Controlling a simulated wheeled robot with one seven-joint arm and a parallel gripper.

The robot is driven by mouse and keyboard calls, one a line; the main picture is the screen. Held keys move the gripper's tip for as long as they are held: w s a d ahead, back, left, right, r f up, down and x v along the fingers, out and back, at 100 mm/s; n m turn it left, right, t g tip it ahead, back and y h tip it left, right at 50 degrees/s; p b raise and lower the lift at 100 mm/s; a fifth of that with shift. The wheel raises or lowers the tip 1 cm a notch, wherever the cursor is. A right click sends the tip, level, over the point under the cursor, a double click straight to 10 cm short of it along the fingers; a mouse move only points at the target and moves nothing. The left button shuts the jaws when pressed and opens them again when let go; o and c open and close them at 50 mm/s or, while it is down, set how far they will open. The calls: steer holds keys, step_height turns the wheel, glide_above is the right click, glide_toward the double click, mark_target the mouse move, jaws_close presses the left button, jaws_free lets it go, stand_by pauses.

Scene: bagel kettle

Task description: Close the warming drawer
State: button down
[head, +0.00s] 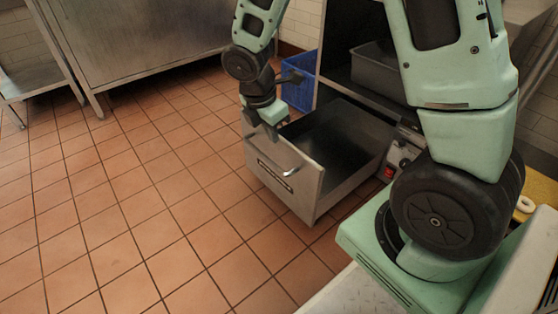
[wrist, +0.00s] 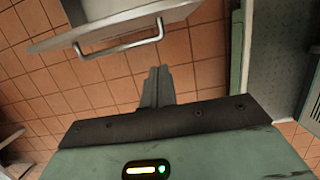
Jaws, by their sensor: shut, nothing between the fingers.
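The warming drawer (head: 283,182) is a grey metal box that stands well out of its cabinet in the head view, open at the top and dark inside. Its bar handle (head: 275,160) runs across the outer front face. The handle also shows at the top of the wrist view (wrist: 122,45). My gripper (head: 271,134) is at the upper part of the drawer front, near the handle. In the wrist view its fingers (wrist: 158,72) are together and empty, just below the handle in the picture. I cannot tell whether they touch the drawer.
A control panel with a red switch (head: 389,172) is right of the drawer. A dark pan (head: 375,68) sits on the shelf above. A blue crate (head: 299,82) stands behind the drawer. The tiled floor (head: 130,210) at the left is clear.

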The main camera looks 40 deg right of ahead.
mark_target(292, 150)
steer(key=d+f+b, duration=0.6)
steer(key=f+b, duration=0.3)
steer(key=f, duration=0.1)
steer(key=shift+w+d, duration=0.25)
steer(key=shift+d+r, duration=0.1)
steer(key=shift+d, duration=0.2)
steer(key=w+d+p, duration=0.1)
steer(key=d+p, duration=2.4)
steer(key=d, duration=1.1)
steer(key=shift+w+d, duration=0.15)
steer(key=shift+d, duration=0.25)
